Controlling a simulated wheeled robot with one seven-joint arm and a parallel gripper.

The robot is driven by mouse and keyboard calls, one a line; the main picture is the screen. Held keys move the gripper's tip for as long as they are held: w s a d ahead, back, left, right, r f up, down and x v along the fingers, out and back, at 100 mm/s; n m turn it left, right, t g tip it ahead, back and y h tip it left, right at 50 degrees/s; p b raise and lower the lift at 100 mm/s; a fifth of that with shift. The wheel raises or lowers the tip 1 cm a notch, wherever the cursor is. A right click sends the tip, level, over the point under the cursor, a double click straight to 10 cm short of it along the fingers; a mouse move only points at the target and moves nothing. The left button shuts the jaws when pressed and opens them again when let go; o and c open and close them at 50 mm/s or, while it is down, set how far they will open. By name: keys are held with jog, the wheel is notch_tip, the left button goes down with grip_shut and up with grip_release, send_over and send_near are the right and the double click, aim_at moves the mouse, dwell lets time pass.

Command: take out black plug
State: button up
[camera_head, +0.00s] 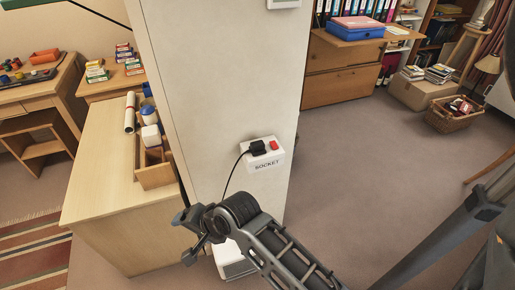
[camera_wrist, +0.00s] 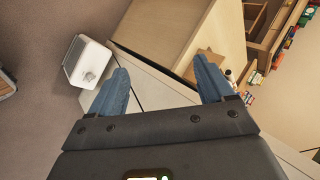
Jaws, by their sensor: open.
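The black plug (camera_head: 257,148) sits in the white box labelled SOCKET (camera_head: 266,165) on the pale pillar. Its black cable (camera_head: 233,172) leaves the plug to the left and hangs down the pillar. A red switch (camera_head: 274,145) is beside the plug. My gripper (camera_head: 187,231) is below and left of the socket in the head view, apart from it. In the wrist view, its two blue-grey fingers (camera_wrist: 161,63) are spread with nothing held between them. The plug and socket do not show in the wrist view.
A white box (camera_head: 234,263) stands low by the pillar, partly behind my arm; it also shows in the wrist view (camera_wrist: 88,62). A wooden desk (camera_head: 105,170) with an organiser (camera_head: 155,175) is left of the pillar. The floor (camera_head: 350,150) to the right is clear.

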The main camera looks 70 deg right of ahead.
jog(key=w+d+m+g, duration=0.1)
jog(key=w+d+m, duration=0.2)
jog(key=d, duration=0.5)
notch_tip(320, 180, up, 9)
jog(key=m+g, duration=0.7)
jog(key=m, duration=0.1)
send_over(260, 142)
jog(key=shift+w+a, duration=0.2)
jog(key=shift+a, duration=0.05)
jog(key=shift+s+d+b, duration=0.15)
jog(key=shift+b, duration=0.25)
jog(key=shift+f+b, duration=0.25)
jog(key=shift+b, duration=0.05)
notch_tip(260, 142, down, 2)
jog(key=shift+f+b, duration=0.2)
jog(key=shift+b, duration=0.9)
jog(key=shift+s+f, duration=0.1)
jog(key=shift+f, duration=2.2)
